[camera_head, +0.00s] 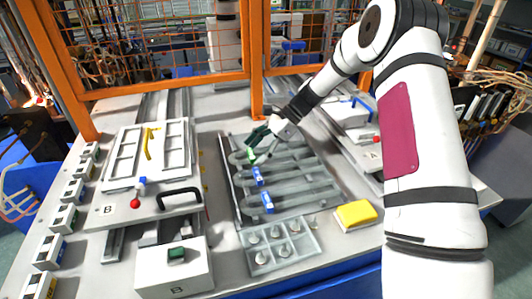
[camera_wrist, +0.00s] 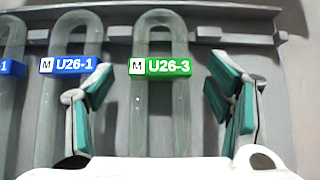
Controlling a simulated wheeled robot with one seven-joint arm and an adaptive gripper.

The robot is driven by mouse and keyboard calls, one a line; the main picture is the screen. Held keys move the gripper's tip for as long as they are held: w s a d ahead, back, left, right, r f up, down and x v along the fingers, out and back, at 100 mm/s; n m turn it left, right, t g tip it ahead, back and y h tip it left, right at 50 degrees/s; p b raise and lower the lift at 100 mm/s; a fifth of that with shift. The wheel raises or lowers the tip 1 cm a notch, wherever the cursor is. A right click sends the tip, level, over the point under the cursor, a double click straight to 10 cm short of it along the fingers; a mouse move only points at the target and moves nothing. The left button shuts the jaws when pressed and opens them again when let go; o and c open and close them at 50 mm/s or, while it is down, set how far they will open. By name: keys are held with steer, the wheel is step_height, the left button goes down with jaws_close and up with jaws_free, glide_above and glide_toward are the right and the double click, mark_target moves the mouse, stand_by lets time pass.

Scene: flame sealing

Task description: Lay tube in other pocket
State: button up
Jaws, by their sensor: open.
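A clear U-shaped tube with a green label reading U26-3 (camera_wrist: 160,68) lies in the grey rack (camera_wrist: 215,30). My gripper (camera_wrist: 160,85) is open, with one green-padded finger on each side of this tube. I see no clear contact between the pads and the glass. In the head view my gripper (camera_head: 258,146) is low over the far end of the grey rack (camera_head: 237,205) and partly hides that tube. A clear tube with a blue label, U26-1 (camera_wrist: 70,65), lies just left of it in the wrist view. Another blue label (camera_wrist: 8,68) is cut off at the left edge.
A white fixture (camera_head: 112,180) with a yellow piece (camera_head: 150,143) stands left of the rack, behind a box marked B (camera_head: 172,268). A compartment tray (camera_head: 278,246) and a yellow block (camera_head: 355,214) lie in front. Another station marked A (camera_head: 372,154) is at right. Orange fencing closes the back.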

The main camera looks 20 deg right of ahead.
steer(key=c, duration=1.4)
steer(key=shift+r, duration=0.1)
